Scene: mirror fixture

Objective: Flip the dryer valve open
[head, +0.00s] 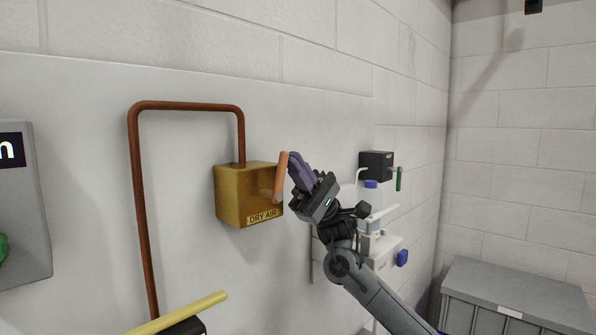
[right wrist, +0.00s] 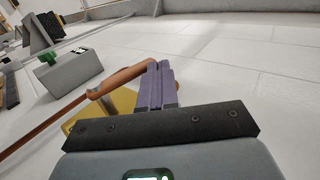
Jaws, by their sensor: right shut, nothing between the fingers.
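The dryer valve is a brass-coloured box (head: 240,192) labelled DRY AIR on the wall, with a copper pipe (head: 138,200) running into its top. Its orange-brown handle (head: 281,176) points up at the box's right side. My right gripper (head: 293,158) is shut and empty, its purple fingers just right of the handle's upper part. In the right wrist view the handle (right wrist: 122,78) reaches to the left side of the closed fingers (right wrist: 156,72), and the yellow box (right wrist: 118,104) is partly hidden behind the gripper. I cannot tell whether fingers and handle touch. My left gripper is not in view.
A black box with a green handle (head: 399,180) and a bottle (head: 371,197) on a white unit are on the wall farther right. A grey bin (head: 515,290) stands at lower right. A yellow bar (head: 190,312) shows at lower left. A grey panel (head: 25,220) is at far left.

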